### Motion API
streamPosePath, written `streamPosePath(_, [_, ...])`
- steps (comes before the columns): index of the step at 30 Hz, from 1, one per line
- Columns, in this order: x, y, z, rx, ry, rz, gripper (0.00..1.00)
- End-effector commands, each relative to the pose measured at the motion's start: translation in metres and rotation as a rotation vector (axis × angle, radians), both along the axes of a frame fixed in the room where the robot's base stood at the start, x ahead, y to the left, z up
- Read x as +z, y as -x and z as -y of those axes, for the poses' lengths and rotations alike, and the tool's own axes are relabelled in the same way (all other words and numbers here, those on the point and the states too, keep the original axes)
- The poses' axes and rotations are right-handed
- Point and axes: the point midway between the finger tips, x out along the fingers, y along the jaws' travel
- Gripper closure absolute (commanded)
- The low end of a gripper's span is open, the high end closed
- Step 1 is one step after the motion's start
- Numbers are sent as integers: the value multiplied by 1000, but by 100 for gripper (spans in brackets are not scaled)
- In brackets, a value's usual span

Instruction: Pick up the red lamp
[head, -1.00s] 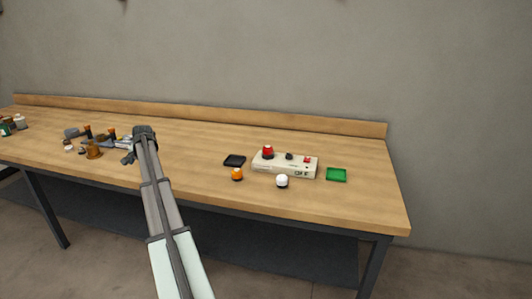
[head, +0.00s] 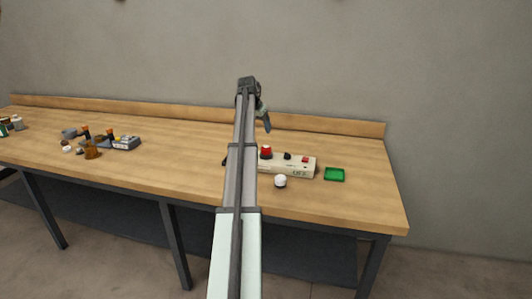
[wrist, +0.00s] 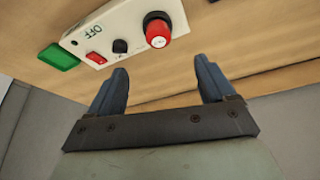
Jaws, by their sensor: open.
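The red lamp (head: 266,150), a red dome on a dark collar, stands at the left end of a pale control box (head: 301,167) on the bench. In the wrist view the red lamp (wrist: 158,30) shows large, on the box (wrist: 107,33) marked "OFF". My gripper (head: 266,123) appears above and behind the box in the head view. In the wrist view its two blue-grey fingers (wrist: 160,70) are apart with nothing between them. The lamp lies beyond the fingertips, roughly in line with the gap.
The box also carries a dark knob (wrist: 120,46) and a red switch (wrist: 96,58). A green tray (head: 334,174) lies right of it, a white-domed lamp (head: 280,181) in front. My arm hides the bench left of the box. Several small items stand far left.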

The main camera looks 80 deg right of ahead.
Motion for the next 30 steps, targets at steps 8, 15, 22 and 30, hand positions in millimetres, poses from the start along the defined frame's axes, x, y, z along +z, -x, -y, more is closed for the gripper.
streamPosePath(8, [-20,5,9,-3,-3,-4,17])
streamPosePath(15, [-58,9,24,-2,-3,-3,17])
streamPosePath(22, [-78,11,32,-2,-1,-2,17])
streamPosePath(30, [-97,13,39,-2,-3,-3,17])
